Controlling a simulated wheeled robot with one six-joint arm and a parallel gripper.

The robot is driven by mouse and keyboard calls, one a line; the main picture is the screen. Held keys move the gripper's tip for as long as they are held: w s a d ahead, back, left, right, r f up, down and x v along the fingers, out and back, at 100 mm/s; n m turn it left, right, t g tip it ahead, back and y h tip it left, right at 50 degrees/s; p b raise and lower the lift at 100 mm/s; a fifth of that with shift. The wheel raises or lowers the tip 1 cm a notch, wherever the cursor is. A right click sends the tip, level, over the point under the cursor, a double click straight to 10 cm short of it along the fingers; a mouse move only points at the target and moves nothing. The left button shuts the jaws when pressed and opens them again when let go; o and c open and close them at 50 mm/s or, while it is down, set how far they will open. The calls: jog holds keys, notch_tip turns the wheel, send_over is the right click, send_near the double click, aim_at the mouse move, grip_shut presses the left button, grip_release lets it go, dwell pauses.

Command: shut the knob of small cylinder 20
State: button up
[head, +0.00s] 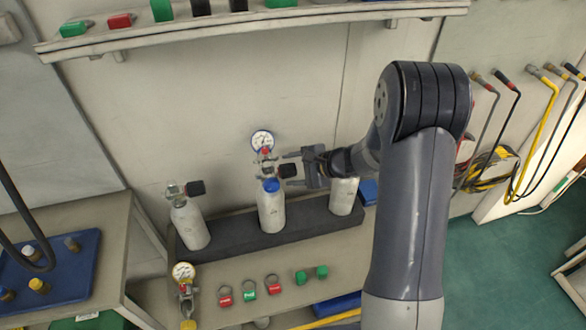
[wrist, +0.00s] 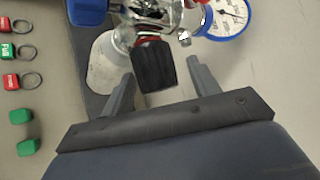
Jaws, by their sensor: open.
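Three small pale cylinders stand in a dark rack; no number is readable on any. The middle cylinder (head: 271,210) has a blue cap (head: 272,185), a regulator with a round gauge (head: 262,140) and a black knob (head: 288,170) on its right side. My gripper (head: 293,167) comes from the right and is open at this knob. In the wrist view the black knob (wrist: 153,66) lies between my spread fingers (wrist: 160,75), with a gap on the right side; contact on the left cannot be told. The left cylinder (head: 190,225) has its own black knob (head: 196,188). The right cylinder (head: 343,197) is partly hidden behind my gripper.
The dark rack (head: 235,240) sits on a bench against the wall. Several red and green tags lie in front, with a second gauge (head: 183,272). A shelf (head: 250,22) runs above.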

jog(key=b+v, duration=0.1)
jog(key=v, duration=0.9)
jog(key=shift+s+d+r, duration=0.15)
jog(key=shift+s+d, duration=0.05)
jog(key=shift+d, duration=0.1)
